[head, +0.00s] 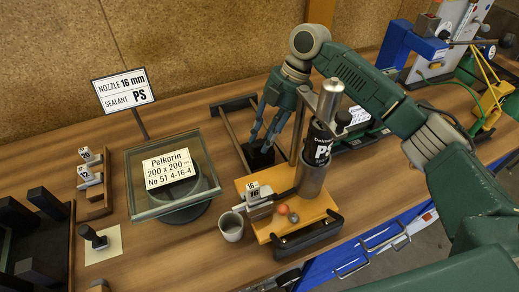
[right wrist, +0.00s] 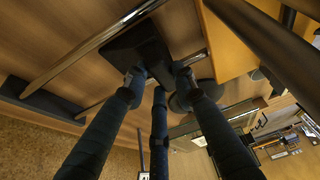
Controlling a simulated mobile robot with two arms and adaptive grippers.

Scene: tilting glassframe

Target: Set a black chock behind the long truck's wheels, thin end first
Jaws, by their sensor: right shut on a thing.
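My right gripper (head: 263,143) reaches down from the upper right with its fingers pointing at the table. It is shut on a black chock (head: 258,160), which sits low between the rails of a metal frame. In the right wrist view the fingers (right wrist: 156,78) close around the black chock (right wrist: 138,46). I cannot tell whether the chock touches the table, nor which end is thin. I cannot clearly identify the long truck or its wheels. A yellow platform (head: 254,222) with a tall cartridge stand stands just in front of the chock. My left gripper is not in view.
A glass pane (head: 148,206) with a white label lies left of the frame (head: 229,135). A grey cup (head: 232,228) stands by the platform's left corner. Black blocks (head: 44,203) fill the far left. The cartridge (head: 318,143) rises close to my right gripper.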

